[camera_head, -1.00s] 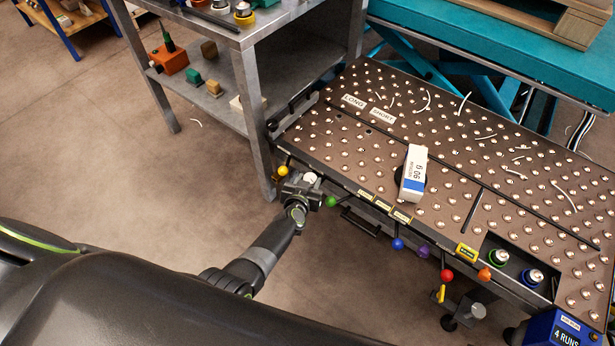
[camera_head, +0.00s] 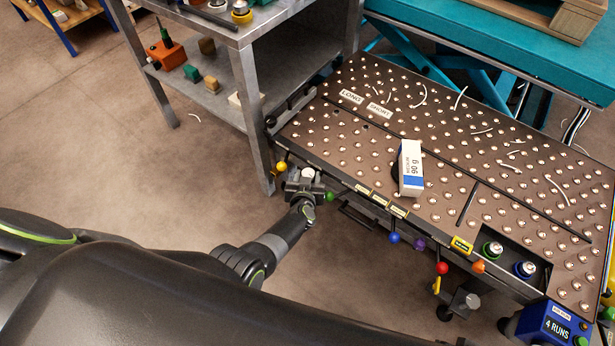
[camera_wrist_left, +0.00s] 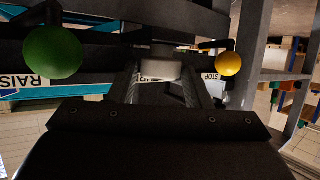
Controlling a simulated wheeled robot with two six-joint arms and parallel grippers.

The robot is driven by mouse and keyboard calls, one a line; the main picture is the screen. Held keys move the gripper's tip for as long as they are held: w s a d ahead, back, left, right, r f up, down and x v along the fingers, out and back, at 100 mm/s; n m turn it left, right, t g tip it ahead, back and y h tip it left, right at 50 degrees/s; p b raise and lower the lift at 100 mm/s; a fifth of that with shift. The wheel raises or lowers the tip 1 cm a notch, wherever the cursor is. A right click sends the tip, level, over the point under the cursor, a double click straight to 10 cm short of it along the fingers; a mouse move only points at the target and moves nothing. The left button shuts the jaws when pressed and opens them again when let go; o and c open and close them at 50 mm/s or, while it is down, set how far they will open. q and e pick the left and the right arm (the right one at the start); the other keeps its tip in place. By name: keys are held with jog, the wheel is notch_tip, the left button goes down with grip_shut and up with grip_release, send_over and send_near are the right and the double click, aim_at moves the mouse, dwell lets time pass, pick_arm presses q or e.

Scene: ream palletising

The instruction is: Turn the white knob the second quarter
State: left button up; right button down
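The white knob (camera_head: 308,173) is at the front edge of the dark ball-transfer table, between a yellow ball knob (camera_head: 281,167) and a green ball knob (camera_head: 329,197). My left gripper (camera_head: 305,180) is at the white knob, with a finger on each side. In the left wrist view the white knob (camera_wrist_left: 160,70) fills the gap between the fingertips, and the gripper looks shut on it. The green ball (camera_wrist_left: 53,52) is left of the fingers there and the yellow ball (camera_wrist_left: 228,64) right, both apart from them. My right gripper is not in view.
A white-and-blue ream pack (camera_head: 411,168) stands on the ball table (camera_head: 350,145). Blue (camera_head: 393,237), purple, red and orange knobs line the front edge further right. A grey metal shelf (camera_head: 256,120) stands close behind the left gripper. The floor in front is clear.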

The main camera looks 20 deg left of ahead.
pick_arm(q)
jog(key=o, duration=0.3)
dwell(0.4)
